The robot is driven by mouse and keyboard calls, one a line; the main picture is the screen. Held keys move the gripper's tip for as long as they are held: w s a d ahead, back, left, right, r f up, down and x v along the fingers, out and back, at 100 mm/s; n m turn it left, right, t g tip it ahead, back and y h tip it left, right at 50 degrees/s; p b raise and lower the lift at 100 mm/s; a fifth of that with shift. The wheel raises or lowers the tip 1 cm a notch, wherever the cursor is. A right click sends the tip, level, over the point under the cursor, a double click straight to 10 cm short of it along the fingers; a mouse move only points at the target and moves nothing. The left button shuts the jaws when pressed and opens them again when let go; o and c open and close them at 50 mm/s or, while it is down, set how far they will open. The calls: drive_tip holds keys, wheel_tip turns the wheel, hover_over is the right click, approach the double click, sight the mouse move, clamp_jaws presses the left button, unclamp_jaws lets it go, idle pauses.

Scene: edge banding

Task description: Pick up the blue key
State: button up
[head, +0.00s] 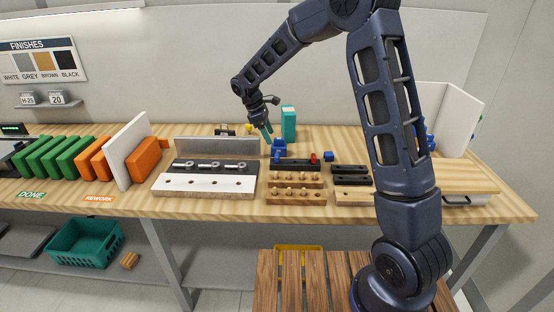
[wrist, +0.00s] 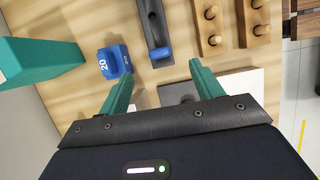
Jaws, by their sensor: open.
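My gripper (head: 267,133) is open and empty, pointing down above the back middle of the bench; its teal fingers (wrist: 158,82) spread in the wrist view. A blue block marked "20" (wrist: 113,62) lies on the wood just beyond the left finger. It also appears below the gripper in the head view (head: 279,146). A small blue piece (wrist: 160,53) sits at the near end of a black rail (wrist: 152,22), ahead of the gap between the fingers. I cannot tell which blue piece is the key. Neither is touched by the fingers.
A teal block (head: 289,124) stands close behind the blue block. A white fixture (head: 203,185) is at front left, and orange and green boards stand farther left.

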sight(277, 154)
drive_tip(key=shift+a+x, duration=0.2)
drive_tip(key=shift+x, duration=2.6)
drive_tip(key=shift+a+x, duration=0.2)
drive_tip(key=shift+x, duration=2.55)
drive_tip(key=shift+w+f, duration=0.1)
drive_tip(key=shift+w, duration=0.1)
drive_tip(key=c, duration=1.1)
